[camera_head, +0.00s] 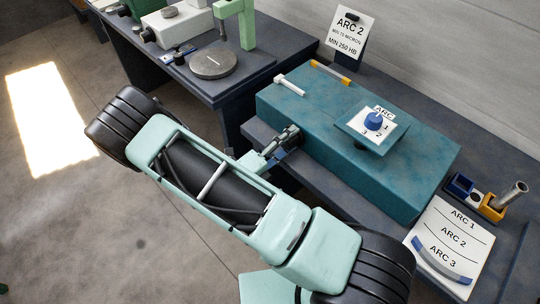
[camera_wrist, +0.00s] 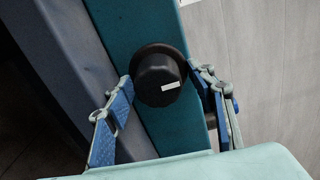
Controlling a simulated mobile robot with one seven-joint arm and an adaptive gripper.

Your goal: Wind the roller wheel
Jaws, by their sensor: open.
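The roller wheel appears to be the round black knob (camera_wrist: 158,78) with a white mark, on the teal face of the bender (camera_wrist: 150,25) in the wrist view. In the head view the bender is a long teal box (camera_head: 320,125) on the bench, and my arm mostly hides the knob. My gripper (camera_head: 290,139) is at the box's front face. In the wrist view my gripper (camera_wrist: 160,76) is open, with one blue-padded finger on each side of the knob. Whether the pads touch it cannot be told.
A blue dial (camera_head: 374,121) on a white plate tops the box. An ARC 2 sign (camera_head: 347,35) stands behind. An ARC 1-2-3 board (camera_head: 438,262) and a yellow and blue holder (camera_head: 487,206) lie right. Another bench (camera_head: 255,68) stands left. Open floor lies left.

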